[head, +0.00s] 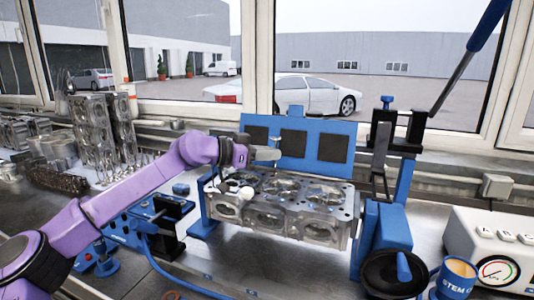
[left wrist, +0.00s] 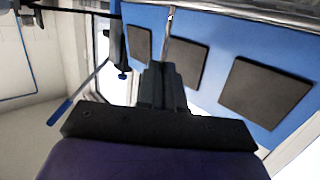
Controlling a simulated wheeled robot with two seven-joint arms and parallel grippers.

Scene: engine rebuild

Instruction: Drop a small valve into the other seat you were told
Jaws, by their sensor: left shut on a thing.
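The metal cylinder head (head: 295,215) sits on a blue stand, its round chambers and seats facing up. A pale round disc (head: 245,192) shows at its left end; I cannot tell whether it is a seated valve. My left gripper (head: 266,154) is over the back left part of the head, apart from its top face. In the left wrist view my left gripper (left wrist: 165,85) is shut on a thin metal rod, the stem of a small valve (left wrist: 170,30). The valve's head is not clear in either view. My right gripper is not in view.
A blue panel with dark square pads (head: 333,147) stands behind the head. A black and blue lever tool (head: 397,130) rises at the right. A gauge box (head: 492,250) and a "STEM" cup (head: 456,280) stand front right. Valves and engine parts (head: 105,135) crowd the left.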

